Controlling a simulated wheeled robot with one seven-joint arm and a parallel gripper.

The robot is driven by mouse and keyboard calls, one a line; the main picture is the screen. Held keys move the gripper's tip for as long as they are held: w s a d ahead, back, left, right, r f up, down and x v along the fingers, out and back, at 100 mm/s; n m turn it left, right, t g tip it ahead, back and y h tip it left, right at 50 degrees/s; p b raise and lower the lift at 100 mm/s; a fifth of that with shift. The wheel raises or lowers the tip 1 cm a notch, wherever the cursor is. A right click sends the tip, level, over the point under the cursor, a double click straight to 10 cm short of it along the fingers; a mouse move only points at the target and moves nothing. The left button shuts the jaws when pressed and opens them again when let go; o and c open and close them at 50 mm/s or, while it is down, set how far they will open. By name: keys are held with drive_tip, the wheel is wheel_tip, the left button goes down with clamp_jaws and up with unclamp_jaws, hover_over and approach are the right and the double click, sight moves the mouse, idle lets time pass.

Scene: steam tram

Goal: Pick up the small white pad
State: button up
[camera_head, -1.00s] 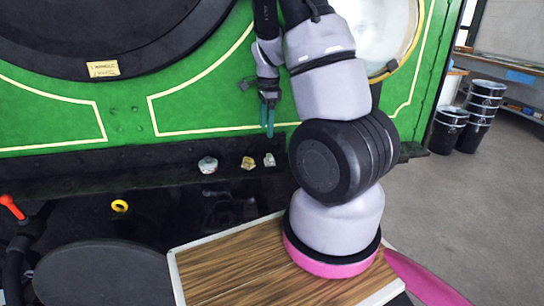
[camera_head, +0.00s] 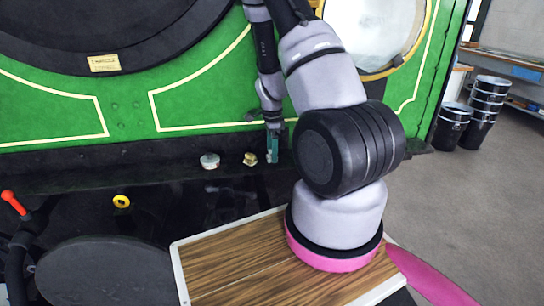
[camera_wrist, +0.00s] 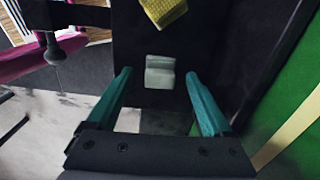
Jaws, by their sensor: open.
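The small white pad (camera_wrist: 160,72) is a pale block on a dark ledge. In the wrist view it appears between the tips of my two teal fingers, with dark gaps on both sides. My gripper (camera_wrist: 160,76) is open and empty. In the head view my gripper (camera_head: 272,158) points down at the ledge, right of the yellowish lump, and covers the pad. I cannot tell whether the fingertips reach down to the pad's height.
A yellowish lump (camera_head: 250,159) lies just left of my gripper and also shows in the wrist view (camera_wrist: 163,10). A whitish round piece (camera_head: 209,161) lies farther left on the ledge. A green panel (camera_head: 200,98) rises behind. A yellow ring (camera_head: 121,201) lies front left.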

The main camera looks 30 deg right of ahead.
drive_tip(key=shift+f, duration=0.3)
clamp_jaws()
wheel_tip(320, 180, up, 10)
drive_tip(key=shift+r, duration=0.1)
idle(0.4)
